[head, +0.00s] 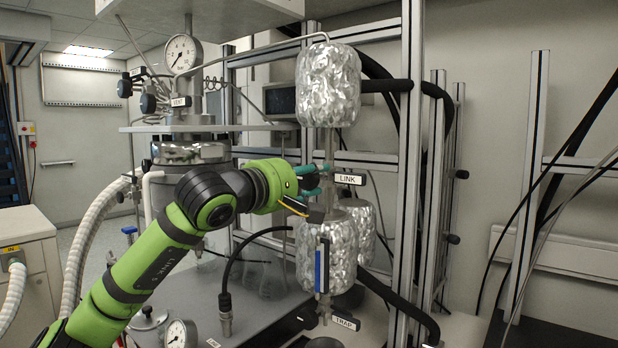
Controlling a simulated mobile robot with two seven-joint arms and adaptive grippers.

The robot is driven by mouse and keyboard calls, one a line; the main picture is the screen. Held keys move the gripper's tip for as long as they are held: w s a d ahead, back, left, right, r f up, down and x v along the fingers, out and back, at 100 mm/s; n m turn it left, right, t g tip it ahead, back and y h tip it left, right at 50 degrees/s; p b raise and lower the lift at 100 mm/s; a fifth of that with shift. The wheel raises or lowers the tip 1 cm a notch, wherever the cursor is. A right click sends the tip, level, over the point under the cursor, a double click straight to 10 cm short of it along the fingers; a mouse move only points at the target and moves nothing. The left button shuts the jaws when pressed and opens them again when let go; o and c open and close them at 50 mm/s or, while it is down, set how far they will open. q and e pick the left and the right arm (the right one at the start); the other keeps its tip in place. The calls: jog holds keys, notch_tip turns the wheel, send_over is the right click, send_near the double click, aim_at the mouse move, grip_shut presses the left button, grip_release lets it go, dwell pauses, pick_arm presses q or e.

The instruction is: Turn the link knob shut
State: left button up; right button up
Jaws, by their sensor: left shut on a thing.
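The link knob is at the LINK label (349,179), on the vertical pipe between the upper foil-wrapped vessel (328,85) and the lower foil-wrapped vessel (326,250). My left gripper (312,183) reaches in from the left at the height of the label. Its fingers are closed around the knob, which they mostly hide, so I cannot tell how far the knob is turned. Teal parts show at the fingers. My right gripper does not show.
A pressure gauge (184,54) and black knobs by the VENT label (181,101) stand at the upper left. Metal frame posts (410,150) rise just right of the vessels. Black hoses pass behind them. A TRAP label (345,322) hangs below the lower vessel.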

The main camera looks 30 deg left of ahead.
pick_arm(q)
jog(key=shift+f, duration=0.1)
jog(key=o, duration=1.2)
jog(key=shift+w+a, duration=0.1)
jog(key=shift+c, duration=0.2)
jog(key=shift+s, duration=0.25)
jog(key=s, duration=1.1)
jog(key=shift+s+a, duration=0.25)
jog(key=shift+a, duration=0.2)
